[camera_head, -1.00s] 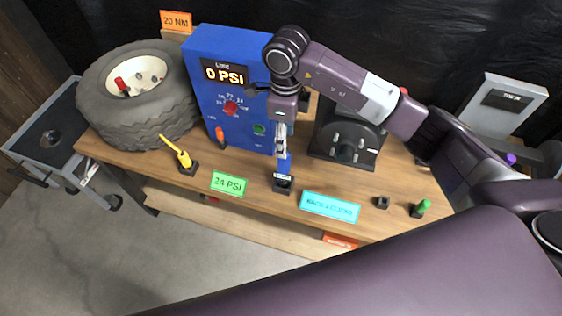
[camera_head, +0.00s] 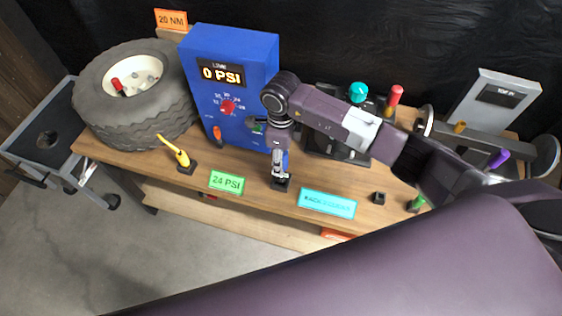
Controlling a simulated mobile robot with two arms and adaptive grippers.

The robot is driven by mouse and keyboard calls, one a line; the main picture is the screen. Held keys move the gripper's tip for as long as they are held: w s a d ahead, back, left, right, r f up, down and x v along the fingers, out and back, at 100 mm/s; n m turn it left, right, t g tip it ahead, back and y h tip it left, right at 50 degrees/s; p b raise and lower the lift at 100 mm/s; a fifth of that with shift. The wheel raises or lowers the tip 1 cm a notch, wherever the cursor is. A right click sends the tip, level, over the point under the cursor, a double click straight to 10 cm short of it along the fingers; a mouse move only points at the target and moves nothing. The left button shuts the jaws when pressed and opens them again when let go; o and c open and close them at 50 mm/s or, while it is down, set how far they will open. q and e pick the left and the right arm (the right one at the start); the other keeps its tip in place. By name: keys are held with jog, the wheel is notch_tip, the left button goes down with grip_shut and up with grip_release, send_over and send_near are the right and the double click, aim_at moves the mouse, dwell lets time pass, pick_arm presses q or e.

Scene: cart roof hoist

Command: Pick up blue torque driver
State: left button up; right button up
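The blue torque driver (camera_head: 286,162) stands upright in a small black holder (camera_head: 280,184) near the front edge of the wooden bench; only a strip of its blue handle shows. My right gripper (camera_head: 279,168) points down at the driver from above and covers most of it. Its fingers are at the handle, but I cannot tell whether they are closed on it. My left gripper is not in view.
A blue 0 PSI box (camera_head: 234,62) stands behind the gripper. A tire (camera_head: 140,115) and a yellow tool (camera_head: 175,150) are to the left. Green (camera_head: 227,182) and cyan (camera_head: 327,203) labels lie along the front edge. A black fixture (camera_head: 335,140) is to the right.

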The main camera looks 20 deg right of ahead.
grip_shut()
jog(key=shift+r, duration=0.1)
dwell(0.4)
